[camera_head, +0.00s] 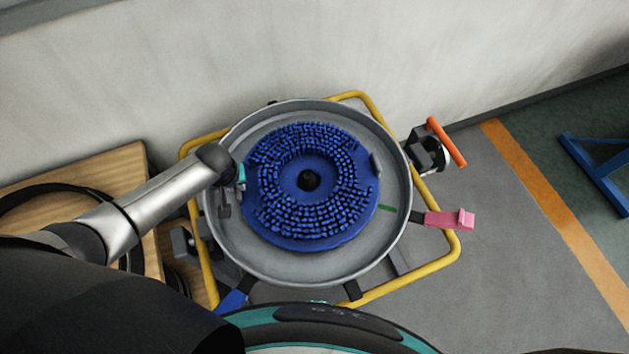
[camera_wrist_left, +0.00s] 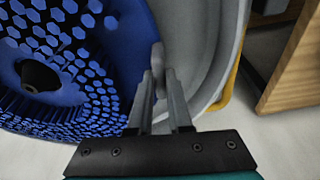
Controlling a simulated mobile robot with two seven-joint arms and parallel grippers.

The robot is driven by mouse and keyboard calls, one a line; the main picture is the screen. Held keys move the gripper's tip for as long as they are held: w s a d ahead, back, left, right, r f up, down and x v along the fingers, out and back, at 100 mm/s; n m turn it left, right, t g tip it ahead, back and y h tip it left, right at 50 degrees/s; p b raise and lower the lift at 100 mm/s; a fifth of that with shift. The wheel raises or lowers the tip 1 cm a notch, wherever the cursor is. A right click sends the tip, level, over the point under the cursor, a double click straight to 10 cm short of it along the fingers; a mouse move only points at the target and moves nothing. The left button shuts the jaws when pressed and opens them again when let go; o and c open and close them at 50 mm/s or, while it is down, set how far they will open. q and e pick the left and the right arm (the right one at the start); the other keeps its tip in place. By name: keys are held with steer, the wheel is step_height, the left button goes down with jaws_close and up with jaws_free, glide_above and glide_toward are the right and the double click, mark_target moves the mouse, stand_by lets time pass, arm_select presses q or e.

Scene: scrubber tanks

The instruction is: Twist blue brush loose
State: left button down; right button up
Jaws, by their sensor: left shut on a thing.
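The blue brush (camera_head: 345,222) is a round disc with rings of bristles and a dark centre hole, lying inside a round grey pan (camera_head: 280,265). A grey upright tab (camera_head: 376,163) stands at its right edge. My left gripper (camera_head: 240,178) is at the brush's left edge. In the left wrist view, the gripper (camera_wrist_left: 160,98) is shut on a similar grey tab (camera_wrist_left: 158,60) beside the blue brush (camera_wrist_left: 85,45). The fingers partly hide that tab. My right gripper is not in view.
A yellow tube frame (camera_head: 440,258) surrounds the pan. A pink-ended lever (camera_head: 450,219) and an orange-handled part (camera_head: 446,142) stick out at right. A wooden box (camera_head: 110,165) stands at left, and a pale wall is behind.

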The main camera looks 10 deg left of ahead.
arm_select(q)
steer(key=shift+s+d+r+n+p, duration=0.1)
steer(key=shift+s+d+n+p, duration=0.2)
steer(key=shift+s+n+p, duration=0.35)
steer(key=c, duration=0.8)
jaws_free()
steer(key=shift+o, duration=0.2)
steer(key=shift+s+a+f, duration=0.15)
steer(key=shift+s+f, duration=0.05)
steer(key=shift+s, duration=0.05)
steer(key=shift+r+p, duration=0.3)
steer(key=shift+r, duration=0.2)
steer(key=p+v, duration=0.3)
steer(key=v, duration=1.1)
steer(key=shift+d+r, duration=0.2)
steer(key=shift+d, duration=0.15)
